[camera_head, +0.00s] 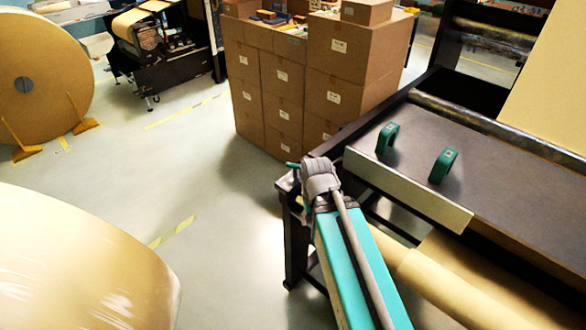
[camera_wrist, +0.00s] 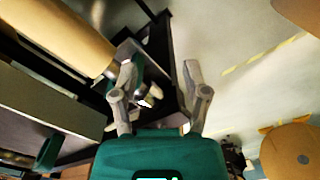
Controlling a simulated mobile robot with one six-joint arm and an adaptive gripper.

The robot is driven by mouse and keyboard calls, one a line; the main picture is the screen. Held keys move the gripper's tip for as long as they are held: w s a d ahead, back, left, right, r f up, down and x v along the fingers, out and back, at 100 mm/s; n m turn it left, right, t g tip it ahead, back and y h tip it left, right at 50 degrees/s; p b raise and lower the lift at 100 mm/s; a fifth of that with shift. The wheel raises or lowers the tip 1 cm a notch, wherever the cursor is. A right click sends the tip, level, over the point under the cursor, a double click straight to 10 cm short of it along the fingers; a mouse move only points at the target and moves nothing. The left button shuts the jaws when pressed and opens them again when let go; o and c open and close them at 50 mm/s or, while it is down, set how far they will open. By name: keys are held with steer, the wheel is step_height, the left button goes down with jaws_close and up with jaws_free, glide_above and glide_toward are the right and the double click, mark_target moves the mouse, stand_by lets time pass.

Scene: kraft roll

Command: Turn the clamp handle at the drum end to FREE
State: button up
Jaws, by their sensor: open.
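In the wrist view my gripper (camera_wrist: 158,68) is open, its two grey fingers apart. A green lever (camera_wrist: 138,66), which looks like the clamp handle, is beside and partly behind the left finger, near the end of the tan roll. I cannot tell whether they touch. A small shiny metal part (camera_wrist: 148,97) sits between the fingers, by the black frame. No FREE marking is readable. In the head view, my arm reaches the near frame corner and my fingers are hidden; a small green piece (camera_head: 292,165) shows just left of my wrist, and I cannot tell what it belongs to.
The tan roll (camera_head: 440,285) lies under the machine's grey panel (camera_head: 520,190), which carries two green grips (camera_head: 387,138) (camera_head: 444,165). The black frame post (camera_head: 296,245) is close to my arm. Stacked cartons (camera_head: 290,85) stand behind. Open floor (camera_head: 130,190) is to the left.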

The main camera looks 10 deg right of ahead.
step_height(320, 180, up, 7)
steer(key=n+p, duration=0.6)
steer(key=p, duration=0.1)
glide_above(295, 168)
steer(key=w, duration=0.1)
steer(key=shift+d, duration=0.15)
steer(key=shift+f, duration=0.1)
step_height(295, 168, down, 14)
steer(key=b, duration=1.3)
steer(key=shift+r+b, duration=0.25)
steer(key=shift+b, duration=0.1)
